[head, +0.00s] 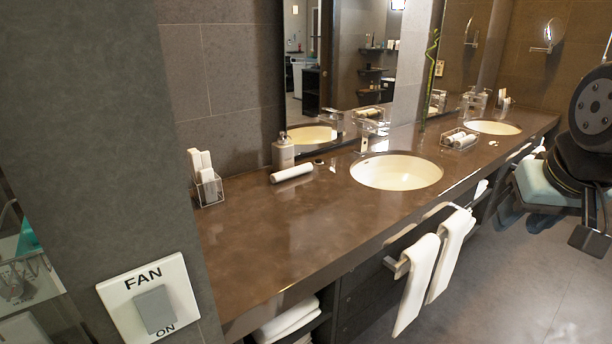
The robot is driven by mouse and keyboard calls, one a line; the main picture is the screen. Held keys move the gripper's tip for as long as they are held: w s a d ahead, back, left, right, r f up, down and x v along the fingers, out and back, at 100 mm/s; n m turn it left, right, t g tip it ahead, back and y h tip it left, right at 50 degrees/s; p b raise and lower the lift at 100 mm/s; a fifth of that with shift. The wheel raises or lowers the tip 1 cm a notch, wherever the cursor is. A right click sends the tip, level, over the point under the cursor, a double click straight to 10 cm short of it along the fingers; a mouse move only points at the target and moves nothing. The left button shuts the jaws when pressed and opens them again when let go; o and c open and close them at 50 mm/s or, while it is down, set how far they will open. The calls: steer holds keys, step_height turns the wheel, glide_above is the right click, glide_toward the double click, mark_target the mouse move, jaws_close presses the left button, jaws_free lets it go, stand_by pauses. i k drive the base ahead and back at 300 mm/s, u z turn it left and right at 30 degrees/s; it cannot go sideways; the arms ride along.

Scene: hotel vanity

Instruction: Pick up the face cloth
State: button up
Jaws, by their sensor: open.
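A rolled white cloth (291,173) lies on the brown counter (290,235), in front of the soap dispenser and left of the nearer basin. It looks like a face cloth. More small white rolls (464,141) lie in a clear holder between the two basins. Two white cloths hang over a rail at the counter front, the nearer one (416,285) left of the farther one (452,245). Dark parts of my arm show at the right edge, well away from the rolled cloth. I cannot make out my gripper's fingers.
A soap dispenser (283,151) and a clear box of white items (206,181) stand near the roll. The nearer basin (397,172) is to its right. White towels (286,319) lie on a shelf below. A teal-topped seat (538,184) stands right. The front counter is clear.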

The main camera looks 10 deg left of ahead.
mark_target(274, 178)
steer(key=z, duration=0.35)
steer(key=i, duration=1.8)
steer(key=u, duration=2.4)
steer(key=k, duration=0.95)
